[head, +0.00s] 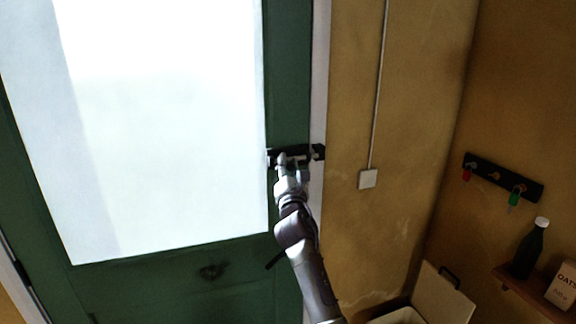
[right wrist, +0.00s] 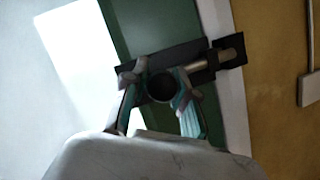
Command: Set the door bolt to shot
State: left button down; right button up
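The door bolt (head: 274,154) is a black plate with a metal bar on the right edge of the green door. In the right wrist view its plate (right wrist: 195,51) runs up to the right towards a dark keeper (right wrist: 238,48) on the white frame. A pale cylindrical piece shows at the keeper; I cannot tell whether it is the bar's end. My right gripper (head: 292,163) is at the bolt. In the wrist view its fingers (right wrist: 158,79) are apart, on either side of the round dark knob (right wrist: 160,88); firm contact is not clear. My left gripper is out of view.
The green door (head: 170,290) has a large bright pane. Right of the white frame, a switch (head: 367,179) is on the yellow wall. Further right are a key rack (head: 500,177), a shelf with a dark bottle (head: 530,250) and an oats box (head: 564,285), and an open-lidded bin (head: 440,300).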

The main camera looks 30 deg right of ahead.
grip_shut()
jog(key=shift+s+d+p, duration=0.2)
jog(key=shift+d, duration=0.45)
jog(key=shift+s+d+p, duration=0.15)
jog(key=shift+d, duration=0.45)
jog(key=o, duration=0.6)
grip_release()
jog(key=shift+o, duration=1.1)
jog(key=shift+d, duration=0.15)
